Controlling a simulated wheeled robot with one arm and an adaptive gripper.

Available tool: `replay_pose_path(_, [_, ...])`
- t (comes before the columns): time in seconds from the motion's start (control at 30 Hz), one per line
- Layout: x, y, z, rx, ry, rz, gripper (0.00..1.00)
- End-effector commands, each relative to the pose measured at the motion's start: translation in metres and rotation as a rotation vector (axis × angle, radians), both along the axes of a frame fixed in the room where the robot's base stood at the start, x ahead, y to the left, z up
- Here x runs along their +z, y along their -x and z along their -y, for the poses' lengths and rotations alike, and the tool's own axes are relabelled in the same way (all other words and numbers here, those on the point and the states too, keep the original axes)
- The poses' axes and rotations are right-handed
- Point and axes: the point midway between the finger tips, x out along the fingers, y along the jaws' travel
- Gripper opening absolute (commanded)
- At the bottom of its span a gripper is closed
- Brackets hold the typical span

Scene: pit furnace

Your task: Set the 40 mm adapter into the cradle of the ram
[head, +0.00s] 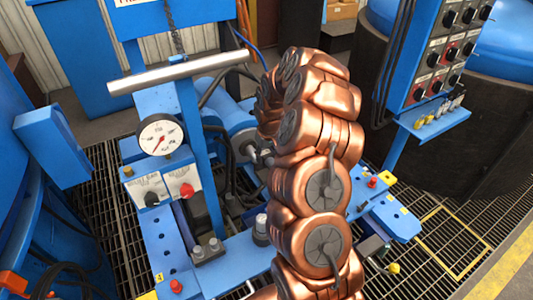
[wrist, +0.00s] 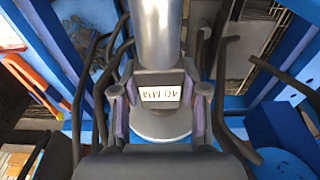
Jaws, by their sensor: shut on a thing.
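In the wrist view my gripper (wrist: 160,108) is shut on the adapter (wrist: 160,127), a grey part with a white label (wrist: 160,94). The label is upside down and seems to read 40 MM. One finger lies on each side of it. A bright metal cylinder (wrist: 157,35) stands directly beyond the adapter, in line with it; I cannot tell whether they touch. In the head view the blue ram (head: 236,122) lies on the blue frame, its end pointing toward my copper arm. The arm hides my gripper and the adapter there. I cannot make out the cradle.
A pressure gauge (head: 160,135) and an upright blue post with a metal crossbar (head: 175,74) stand left of my arm. A control panel (head: 440,60) with a small blue shelf (head: 432,124) is at the right. Dark hoses (wrist: 90,75) run close beside my gripper.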

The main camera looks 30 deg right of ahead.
Motion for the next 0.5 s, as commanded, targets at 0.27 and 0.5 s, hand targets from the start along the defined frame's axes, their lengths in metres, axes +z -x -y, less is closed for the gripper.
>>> replay_pose_path(0.27, [-0.012,0.000,0.000,0.000,0.001,0.001,0.00])
replay_pose_path(0.5, [-0.024,0.001,0.001,-0.002,0.000,-0.001,0.00])
